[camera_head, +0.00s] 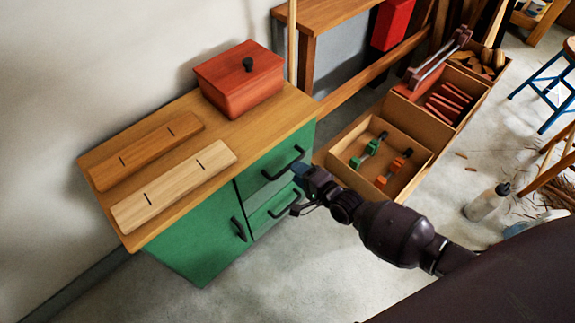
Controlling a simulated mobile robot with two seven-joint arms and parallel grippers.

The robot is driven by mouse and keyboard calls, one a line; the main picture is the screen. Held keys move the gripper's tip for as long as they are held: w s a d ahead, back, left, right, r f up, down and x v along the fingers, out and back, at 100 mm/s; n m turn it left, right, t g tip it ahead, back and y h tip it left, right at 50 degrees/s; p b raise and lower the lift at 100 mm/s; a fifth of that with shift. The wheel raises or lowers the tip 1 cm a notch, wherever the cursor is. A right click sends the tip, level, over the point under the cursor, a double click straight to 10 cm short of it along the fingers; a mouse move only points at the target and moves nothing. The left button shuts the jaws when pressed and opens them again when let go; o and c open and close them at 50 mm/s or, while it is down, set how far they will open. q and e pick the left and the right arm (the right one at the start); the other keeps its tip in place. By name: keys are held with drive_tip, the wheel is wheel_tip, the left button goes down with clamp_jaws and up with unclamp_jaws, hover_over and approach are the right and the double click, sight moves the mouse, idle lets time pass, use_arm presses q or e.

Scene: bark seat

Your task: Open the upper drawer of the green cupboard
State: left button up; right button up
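The green cupboard (191,243) stands against the wall under a wooden top. Its upper drawer (258,181) looks closed, flush with the front, and has a dark bar handle (281,166). Below it is a lower drawer (263,217) with its own dark handle. My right gripper (299,169) reaches in from the lower right, its tip at or very close to the right end of the upper handle. I cannot tell whether it touches the handle, or whether its fingers are open or shut. My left gripper is not in view.
A red lidded box (239,82) and two slotted wooden boards (147,152) lie on the cupboard top (252,133). A door handle (239,229) is left of the drawers. A wooden crate with tools (420,156) stands right of the cupboard. A bottle (486,204) stands on the floor.

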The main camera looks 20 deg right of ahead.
sight(289, 165)
drive_tip(key=shift+b+x, duration=0.4)
drive_tip(key=shift+x, duration=1.75)
drive_tip(key=shift+c, duration=0.5)
clamp_jaws()
